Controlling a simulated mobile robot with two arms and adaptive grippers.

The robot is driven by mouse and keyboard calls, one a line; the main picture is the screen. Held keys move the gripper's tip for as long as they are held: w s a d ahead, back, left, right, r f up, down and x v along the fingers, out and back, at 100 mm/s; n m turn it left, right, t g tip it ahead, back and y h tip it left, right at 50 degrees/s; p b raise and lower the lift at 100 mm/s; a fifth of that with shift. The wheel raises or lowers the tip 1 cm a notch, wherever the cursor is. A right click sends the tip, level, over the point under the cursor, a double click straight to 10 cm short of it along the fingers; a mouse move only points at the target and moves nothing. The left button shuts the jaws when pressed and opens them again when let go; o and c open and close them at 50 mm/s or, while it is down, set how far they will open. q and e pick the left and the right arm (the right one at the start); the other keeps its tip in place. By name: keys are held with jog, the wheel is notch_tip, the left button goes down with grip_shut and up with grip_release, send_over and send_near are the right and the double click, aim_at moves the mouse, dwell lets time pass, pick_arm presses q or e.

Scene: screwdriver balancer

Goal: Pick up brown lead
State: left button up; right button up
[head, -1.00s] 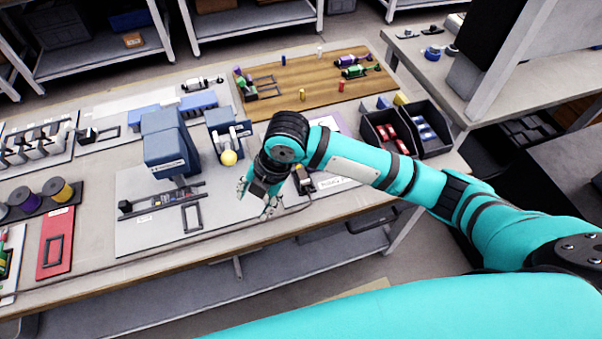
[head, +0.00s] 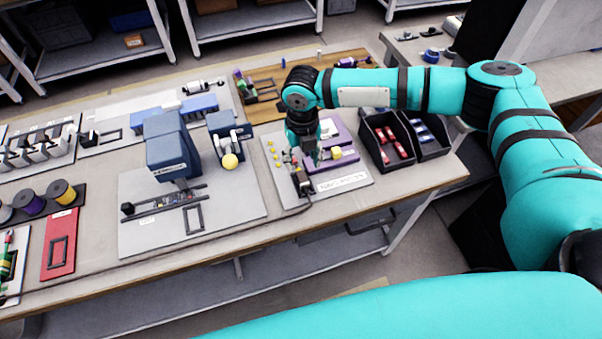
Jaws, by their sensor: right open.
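My right gripper (head: 311,160) points down over the grey board with purple blocks (head: 349,182), at the right of the bench. It is open. A small dark device (head: 303,184) stands at the board's front left, just below and beside the gripper. A thin dark cable (head: 275,213) runs from near it to the left along the bench. I cannot clearly make out a brown lead; my gripper and forearm hide part of this area. My left gripper is not in view.
Black bins (head: 383,158) with red and blue parts stand right of the board. A blue machine (head: 165,150) and a grey unit with a yellow ball (head: 230,160) stand to the left. A wooden board (head: 264,74) lies behind, partly covered by my arm.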

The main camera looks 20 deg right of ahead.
aim_at(304, 180)
notch_tip(304, 180, down, 4)
jog(key=shift+r, duration=0.25)
jog(key=shift+f+p, duration=0.5)
jog(key=shift+p, duration=0.05)
jog(key=f, duration=0.2)
jog(key=f+p, duration=0.1)
jog(key=shift+s+d+f, duration=0.15)
jog(key=shift+d+f, duration=0.05)
jog(key=shift+f, duration=0.55)
grip_shut()
